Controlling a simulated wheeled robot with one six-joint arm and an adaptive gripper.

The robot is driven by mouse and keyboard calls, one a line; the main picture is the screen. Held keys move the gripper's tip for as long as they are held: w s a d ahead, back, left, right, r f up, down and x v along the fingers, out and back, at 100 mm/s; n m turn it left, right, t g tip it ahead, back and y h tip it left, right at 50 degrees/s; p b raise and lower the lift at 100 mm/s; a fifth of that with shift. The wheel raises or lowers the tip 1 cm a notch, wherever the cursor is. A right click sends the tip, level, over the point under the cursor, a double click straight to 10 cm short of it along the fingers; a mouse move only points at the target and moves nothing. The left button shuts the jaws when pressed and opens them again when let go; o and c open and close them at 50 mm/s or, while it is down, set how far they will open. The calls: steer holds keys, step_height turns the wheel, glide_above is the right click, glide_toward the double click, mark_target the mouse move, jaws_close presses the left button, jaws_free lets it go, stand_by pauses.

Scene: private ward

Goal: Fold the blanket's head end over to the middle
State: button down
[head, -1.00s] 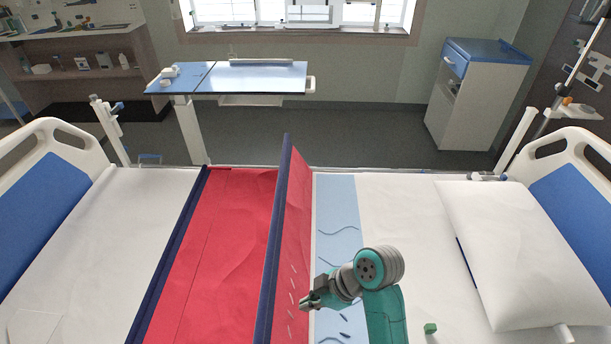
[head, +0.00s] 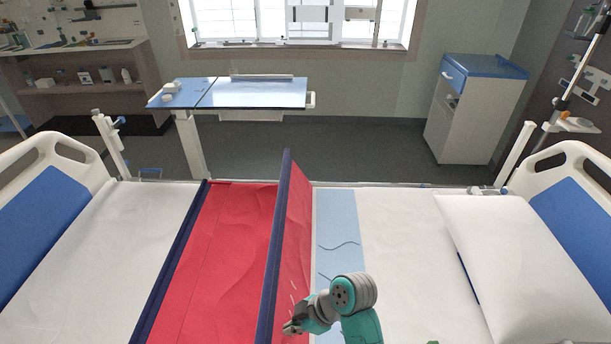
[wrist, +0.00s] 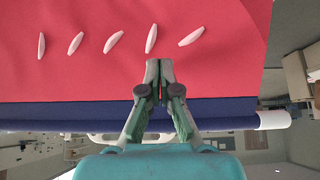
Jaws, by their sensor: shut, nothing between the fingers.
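The red blanket (head: 225,250) with dark blue edge bands lies across the middle of the bed. Its flap on the pillow side (head: 295,225) stands up nearly on edge, with its navy band (head: 275,255) along the top. My gripper (head: 291,328) is at the pillow-side face of this flap, near the front of the bed. In the wrist view my gripper (wrist: 160,66) is shut with nothing in it, its tips over the red cloth (wrist: 210,75) near the navy band (wrist: 225,112). I cannot tell whether the tips touch the cloth.
A white pillow (head: 510,260) lies at the right by the headboard (head: 575,195). A light blue strip (head: 337,225) lies on the white sheet beside the flap. An overbed table (head: 250,92) and a bedside cabinet (head: 475,110) stand beyond the bed. The sheet left of the blanket is clear.

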mark_target(270, 323)
stand_by(0.3)
steer(key=shift+a+f, duration=0.75)
steer(key=shift+a, duration=0.25)
steer(key=shift+a+f, duration=0.7)
steer(key=shift+a, duration=0.3)
steer(key=shift+r, duration=3.55)
